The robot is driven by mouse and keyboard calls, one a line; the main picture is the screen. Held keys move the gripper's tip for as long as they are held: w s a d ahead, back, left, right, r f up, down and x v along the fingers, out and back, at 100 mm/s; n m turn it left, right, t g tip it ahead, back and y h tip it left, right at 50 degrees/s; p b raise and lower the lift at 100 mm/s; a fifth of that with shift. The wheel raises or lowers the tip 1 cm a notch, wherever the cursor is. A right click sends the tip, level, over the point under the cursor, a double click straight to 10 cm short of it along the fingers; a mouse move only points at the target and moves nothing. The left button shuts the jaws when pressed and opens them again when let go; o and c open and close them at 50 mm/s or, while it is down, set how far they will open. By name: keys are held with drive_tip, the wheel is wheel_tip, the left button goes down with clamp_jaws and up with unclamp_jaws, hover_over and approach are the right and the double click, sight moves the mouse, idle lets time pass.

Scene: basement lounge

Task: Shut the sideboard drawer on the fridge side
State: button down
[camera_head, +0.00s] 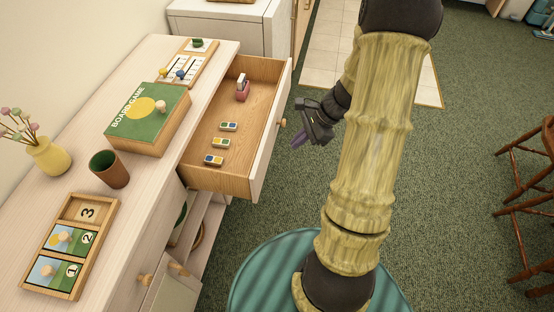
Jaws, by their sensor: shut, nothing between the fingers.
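The sideboard (142,88) is pale wood and runs along the left. Its far drawer (262,80), beside a white fridge-like unit (235,30) at the top, stands pulled well out. The drawer's pale front (268,150) faces right and has a round wooden knob (283,122). Inside are three small coloured tiles (219,142) and a pink and white item (242,88). My gripper (296,143) is shut and empty, just right of the drawer front near the knob. I cannot tell whether it touches the front.
On the sideboard top are a green board game box (140,115), a brown cup (110,169), a yellow vase (47,155) and a number puzzle tray (105,205). An open shelf (204,222) lies below. Wooden chairs (525,175) stand at right; green carpet (455,150) between is clear.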

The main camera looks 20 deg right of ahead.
drive_tip(key=w+d+f+m+t+y+b, duration=0.1)
drive_tip(key=w+d+f+m+t+b, duration=0.1)
drive_tip(key=d+f+m, duration=0.4)
drive_tip(key=shift+w+d+f+t+y+b, duration=0.3)
drive_tip(key=shift+w+d+f+t+b, duration=0.1)
drive_tip(key=shift+w+f+t, duration=0.25)
approach(268, 151)
drive_tip(key=x, duration=0.6)
drive_tip(key=shift+d+f+b, duration=0.3)
drive_tip(key=shift+d+b, duration=0.1)
drive_tip(key=shift+w+a, duration=0.25)
